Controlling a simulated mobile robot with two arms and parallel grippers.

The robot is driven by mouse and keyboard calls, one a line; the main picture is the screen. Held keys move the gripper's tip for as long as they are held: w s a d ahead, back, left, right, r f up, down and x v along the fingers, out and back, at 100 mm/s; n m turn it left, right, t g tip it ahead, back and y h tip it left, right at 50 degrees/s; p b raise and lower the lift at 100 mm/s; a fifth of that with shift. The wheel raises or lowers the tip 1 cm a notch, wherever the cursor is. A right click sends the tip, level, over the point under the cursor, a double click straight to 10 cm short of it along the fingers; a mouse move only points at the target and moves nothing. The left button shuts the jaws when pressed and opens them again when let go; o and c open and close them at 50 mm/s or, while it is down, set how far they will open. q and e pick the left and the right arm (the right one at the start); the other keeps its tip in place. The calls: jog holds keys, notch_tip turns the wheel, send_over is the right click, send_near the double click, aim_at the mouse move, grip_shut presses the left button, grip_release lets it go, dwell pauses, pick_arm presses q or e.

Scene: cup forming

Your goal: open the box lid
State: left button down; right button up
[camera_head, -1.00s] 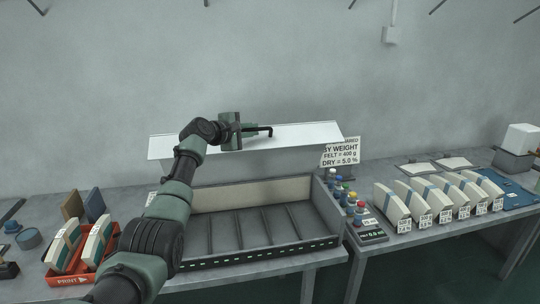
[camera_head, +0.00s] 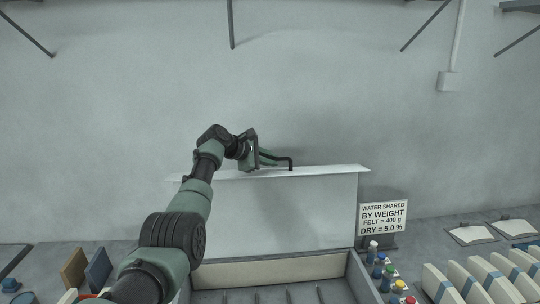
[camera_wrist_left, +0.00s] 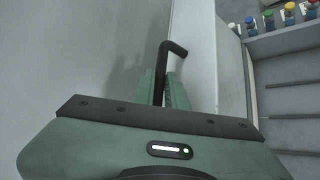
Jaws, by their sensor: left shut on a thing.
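The white box lid (camera_head: 275,215) stands raised behind the open grey box (camera_head: 362,284), with its front panel facing me and a thin flange along its top edge. A bent black handle (camera_head: 284,160) sits at the top edge of the lid. My left gripper (camera_head: 262,159) is at that handle. In the left wrist view, the gripper fingers (camera_wrist_left: 163,92) are closed around the black handle (camera_wrist_left: 172,48), and its bent end sticks out beyond them. The lower front of the box is cut off in the head view. My right gripper is not in view.
A sign on weight (camera_head: 384,218) stands right of the lid. Several colored-cap bottles (camera_head: 379,265) and pale blocks with blue bands (camera_head: 452,285) are at the lower right. A brown panel (camera_head: 74,267) stands at the left.

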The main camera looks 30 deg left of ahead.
aim_at(254, 175)
pick_arm(q)
jog(key=shift+f, duration=0.55)
jog(key=shift+s, duration=0.1)
jog(key=c, duration=1.5)
grip_release()
jog(key=shift+o, duration=0.2)
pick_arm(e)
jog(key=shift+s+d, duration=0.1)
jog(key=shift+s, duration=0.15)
pick_arm(q)
jog(key=shift+a+r, duration=0.1)
jog(key=shift+r, duration=0.05)
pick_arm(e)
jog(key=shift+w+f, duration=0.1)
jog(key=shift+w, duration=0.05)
